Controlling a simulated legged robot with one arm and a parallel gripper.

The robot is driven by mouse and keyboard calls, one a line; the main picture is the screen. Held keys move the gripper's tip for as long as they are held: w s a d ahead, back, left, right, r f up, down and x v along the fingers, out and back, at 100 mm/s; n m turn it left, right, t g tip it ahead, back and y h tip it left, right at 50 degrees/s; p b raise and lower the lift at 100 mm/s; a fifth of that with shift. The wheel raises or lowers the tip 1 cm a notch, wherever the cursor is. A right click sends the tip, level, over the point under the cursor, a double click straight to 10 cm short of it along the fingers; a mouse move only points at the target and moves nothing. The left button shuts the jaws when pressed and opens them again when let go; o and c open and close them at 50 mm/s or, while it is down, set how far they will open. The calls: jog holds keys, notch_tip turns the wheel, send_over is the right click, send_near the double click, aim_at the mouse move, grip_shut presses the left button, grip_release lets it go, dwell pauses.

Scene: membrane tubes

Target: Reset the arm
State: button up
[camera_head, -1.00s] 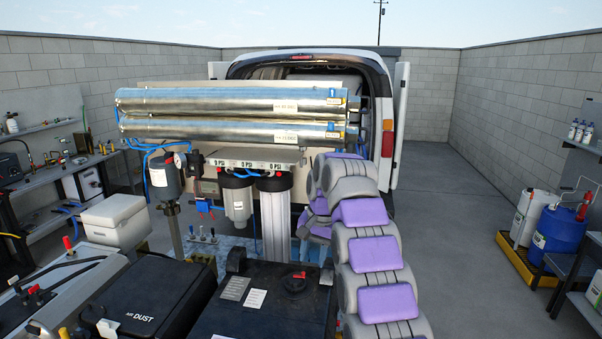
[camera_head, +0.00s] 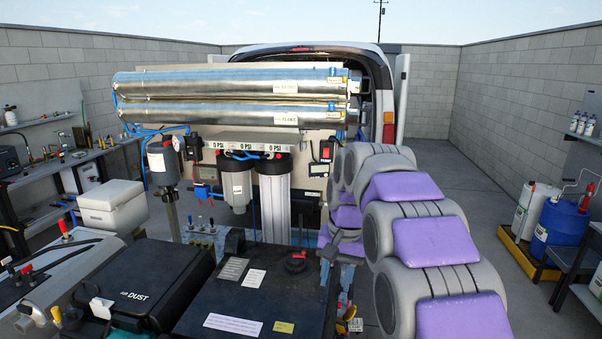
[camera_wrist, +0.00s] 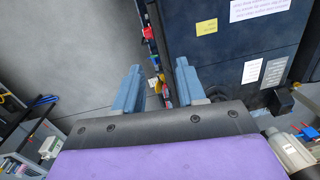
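My gripper (camera_wrist: 158,88) shows in the wrist view with its two blue-grey fingers apart and nothing between them. The fingers point toward the floor beside a dark tank, with a few small coloured parts seen beyond the gap. Two silver membrane tubes (camera_head: 230,84) lie one above the other across the top of the rig, behind the tank.
A black tank (camera_head: 262,300) stands close to the left of my arm; it also shows in the wrist view (camera_wrist: 225,60). White filter housings (camera_head: 275,195) hang under the tubes. A van (camera_head: 385,80) stands behind. Open floor (camera_head: 450,190) lies to the right, before a blue drum (camera_head: 560,228).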

jog(key=s+d+f+n+b, duration=0.1)
jog(key=s+d+f+b, duration=0.1)
jog(key=s+f+b, duration=0.3)
jog(key=s+d+f+n+g+b, duration=0.1)
jog(key=s+f+b, duration=0.4)
jog(key=s+f, duration=0.8)
jog(key=s+d+f+h+b, duration=0.1)
jog(key=s+d+f+b, duration=0.2)
jog(key=s, duration=1.7)
notch_tip(320, 180, down, 6)
jog(key=shift+d+r+n+g+b, duration=0.1)
jog(key=shift+d+n+g+b, duration=0.25)
jog(key=shift+b, duration=0.7)
jog(key=shift+a, duration=0.1)
